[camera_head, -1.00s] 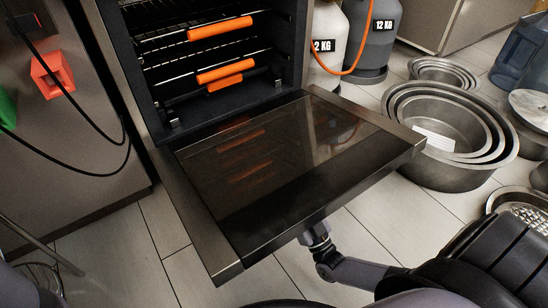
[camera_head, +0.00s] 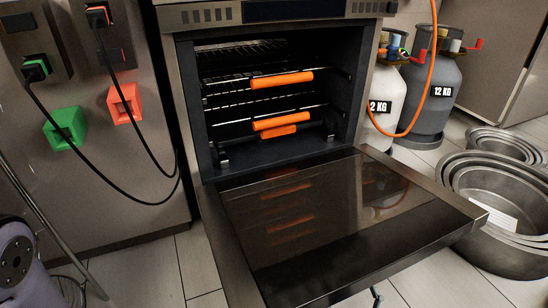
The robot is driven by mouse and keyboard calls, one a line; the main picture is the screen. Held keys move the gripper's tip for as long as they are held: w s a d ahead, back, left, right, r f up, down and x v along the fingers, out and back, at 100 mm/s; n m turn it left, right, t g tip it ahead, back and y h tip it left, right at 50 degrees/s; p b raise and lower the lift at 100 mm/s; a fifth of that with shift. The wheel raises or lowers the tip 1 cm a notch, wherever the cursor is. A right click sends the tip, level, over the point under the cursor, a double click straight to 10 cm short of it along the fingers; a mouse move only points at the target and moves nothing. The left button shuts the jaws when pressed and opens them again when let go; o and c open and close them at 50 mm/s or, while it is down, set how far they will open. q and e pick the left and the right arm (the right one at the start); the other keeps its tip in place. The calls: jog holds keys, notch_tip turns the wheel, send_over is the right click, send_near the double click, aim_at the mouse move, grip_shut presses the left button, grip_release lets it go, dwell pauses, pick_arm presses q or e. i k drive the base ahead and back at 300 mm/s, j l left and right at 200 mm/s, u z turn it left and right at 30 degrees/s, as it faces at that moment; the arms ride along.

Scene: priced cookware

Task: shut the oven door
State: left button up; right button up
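The oven (camera_head: 184,100) stands in the middle with its cavity open to view. Its door (camera_head: 340,220) is folded down and sticks out toward me, with a dark glass pane in a steel frame. The pane reflects the orange grips inside. A small dark piece (camera_head: 376,297), probably part of my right arm, shows just below the door's front edge at the bottom of the view. The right gripper itself cannot be seen; the door may hide it. My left gripper is not in view.
Wire racks with orange grips (camera_head: 282,80) sit inside the oven. Gas cylinders (camera_head: 432,95) and an orange hose stand right of it. Nested metal pots (camera_head: 500,215) are close to the door's right corner. Black cables (camera_head: 110,185) hang from sockets at left.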

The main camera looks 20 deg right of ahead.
aim_at(321, 231)
jog(key=k+l, duration=0.7)
jog(key=k, duration=0.2)
